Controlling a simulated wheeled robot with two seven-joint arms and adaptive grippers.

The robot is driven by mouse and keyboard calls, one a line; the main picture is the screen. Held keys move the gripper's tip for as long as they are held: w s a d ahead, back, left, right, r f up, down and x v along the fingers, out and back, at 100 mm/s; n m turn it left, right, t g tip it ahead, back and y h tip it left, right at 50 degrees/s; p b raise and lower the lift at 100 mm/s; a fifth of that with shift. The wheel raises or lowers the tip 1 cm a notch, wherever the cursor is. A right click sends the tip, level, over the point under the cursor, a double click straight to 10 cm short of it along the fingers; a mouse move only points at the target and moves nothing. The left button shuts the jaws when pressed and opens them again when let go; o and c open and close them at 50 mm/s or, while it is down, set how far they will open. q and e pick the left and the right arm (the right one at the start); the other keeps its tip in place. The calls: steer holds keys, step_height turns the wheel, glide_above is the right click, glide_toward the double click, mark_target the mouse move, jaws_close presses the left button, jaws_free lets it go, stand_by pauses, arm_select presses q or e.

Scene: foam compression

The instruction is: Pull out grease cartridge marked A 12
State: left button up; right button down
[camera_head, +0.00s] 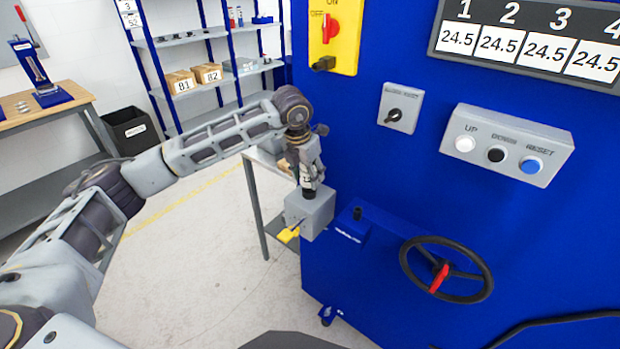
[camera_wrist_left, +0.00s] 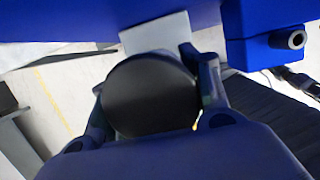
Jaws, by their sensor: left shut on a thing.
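My left gripper (camera_head: 308,180) is at the grey box (camera_head: 311,213) on the left side of the blue machine. In the left wrist view a round, dark-ended thing, likely the grease cartridge (camera_wrist_left: 152,95), sits between my two fingers, which are shut on it. The pale grey box (camera_wrist_left: 156,34) shows just beyond it. A yellow tag (camera_head: 288,235) hangs at the box's front. No A 12 mark can be read. Whether the cartridge is still seated in the box cannot be told. My right gripper is in neither view.
The blue machine (camera_head: 400,200) fills the right side, with a handwheel (camera_head: 446,270), a button panel (camera_head: 507,146) and a yellow switch box (camera_head: 333,35). A small blue block (camera_head: 354,224) juts out close beside the grey box. Open floor (camera_head: 190,270) lies to the left.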

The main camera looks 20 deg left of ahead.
arm_select(q)
steer(key=shift+r, duration=0.15)
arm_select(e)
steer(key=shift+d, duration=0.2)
arm_select(q)
steer(key=shift+r, duration=0.3)
steer(key=shift+r+p, duration=0.55)
steer(key=shift+r, duration=0.5)
steer(key=shift+r+p, duration=0.45)
steer(key=shift+r, duration=0.7)
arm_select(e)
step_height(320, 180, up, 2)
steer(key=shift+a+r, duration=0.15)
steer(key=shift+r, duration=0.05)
